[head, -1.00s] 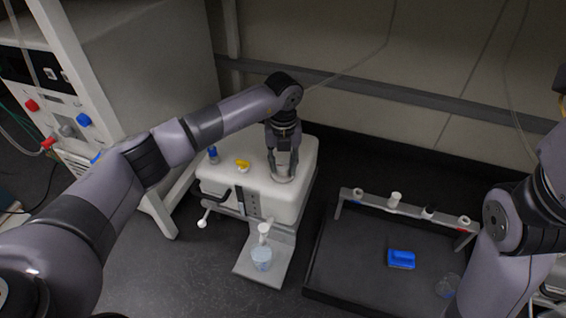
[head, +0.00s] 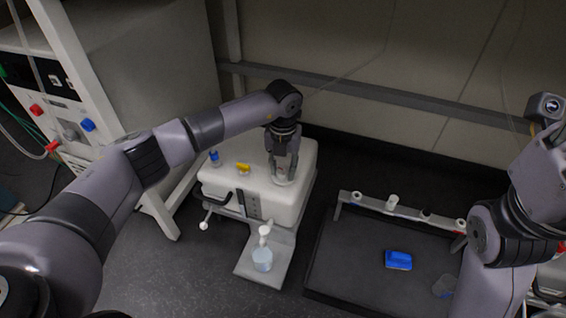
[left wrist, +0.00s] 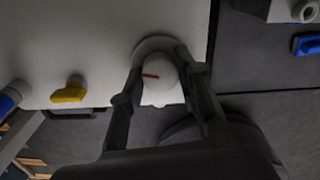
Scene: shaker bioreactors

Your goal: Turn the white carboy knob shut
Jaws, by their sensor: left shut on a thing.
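The white carboy (head: 284,207) stands left of the middle in the head view. Its white knob (left wrist: 163,84) is round with a red mark and sits in a round collar on the carboy's top in the left wrist view. My left gripper (head: 284,176) comes down on the knob from above and is shut on it, one finger on each side. In the left wrist view, the fingers (left wrist: 163,92) flank the knob. The knob is mostly hidden by the fingers in the head view. My right arm is at the right edge, but its gripper is not in view.
A yellow handle (head: 243,168) and a blue cap (head: 214,157) are on the carboy's top to the left. A clear cup (head: 262,261) stands below the white spout in front. A black tray (head: 340,270) with a blue block (head: 399,260) lies to the right.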

